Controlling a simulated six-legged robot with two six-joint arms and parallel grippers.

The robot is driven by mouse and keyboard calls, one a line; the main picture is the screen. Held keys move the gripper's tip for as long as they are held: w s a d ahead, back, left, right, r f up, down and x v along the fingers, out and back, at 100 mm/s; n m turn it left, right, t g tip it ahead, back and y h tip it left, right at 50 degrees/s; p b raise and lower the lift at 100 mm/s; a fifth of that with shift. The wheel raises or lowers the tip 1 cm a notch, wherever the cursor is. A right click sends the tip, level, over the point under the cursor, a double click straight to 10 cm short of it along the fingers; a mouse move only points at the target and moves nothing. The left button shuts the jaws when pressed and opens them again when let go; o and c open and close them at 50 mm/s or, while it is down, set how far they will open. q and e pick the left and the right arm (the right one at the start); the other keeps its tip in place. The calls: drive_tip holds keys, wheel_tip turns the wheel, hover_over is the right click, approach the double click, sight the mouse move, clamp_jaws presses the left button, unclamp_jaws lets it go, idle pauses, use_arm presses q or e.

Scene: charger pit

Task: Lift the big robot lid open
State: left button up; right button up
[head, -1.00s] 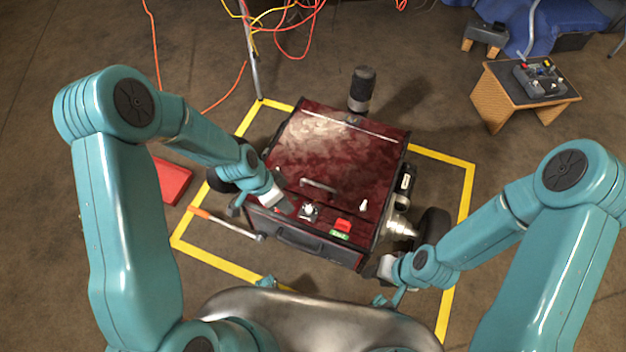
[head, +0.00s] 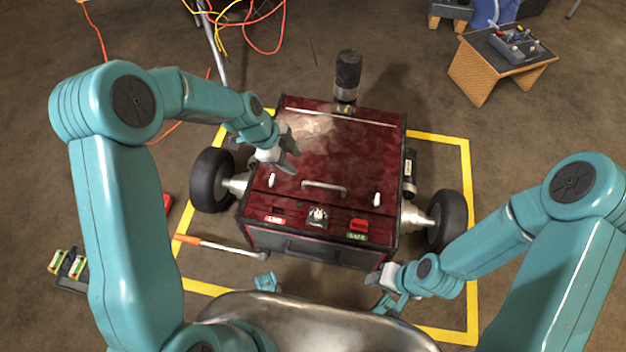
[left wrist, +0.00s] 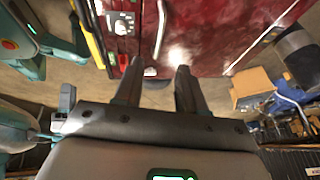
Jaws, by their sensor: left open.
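The big robot is a dark red box with black edges, and its glossy lid (head: 345,145) lies flat and closed. A silver bar handle (head: 324,187) stands near the lid's front edge; it also shows in the left wrist view (left wrist: 160,30). Small white latches stand left (head: 271,181) and right (head: 377,199) of it. My left gripper (head: 290,158) is open and empty over the lid's left part, behind and left of the handle; its two fingers show apart in the left wrist view (left wrist: 156,88). My right gripper (head: 385,288) is low by the box's front right corner; its fingers are unclear.
Wheels (head: 211,180) flank the box. A black cylinder (head: 347,75) stands behind it. An orange-handled bar (head: 215,245) lies front left. Yellow tape borders the floor; a small table (head: 500,65) stands back right.

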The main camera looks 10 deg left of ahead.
sight(317, 184)
use_arm(q)
drive_tip(key=b+x, duration=0.3)
drive_tip(key=x, duration=1.1)
drive_tip(key=shift+d+f, duration=0.1)
drive_tip(key=shift+d, duration=0.05)
clamp_jaws()
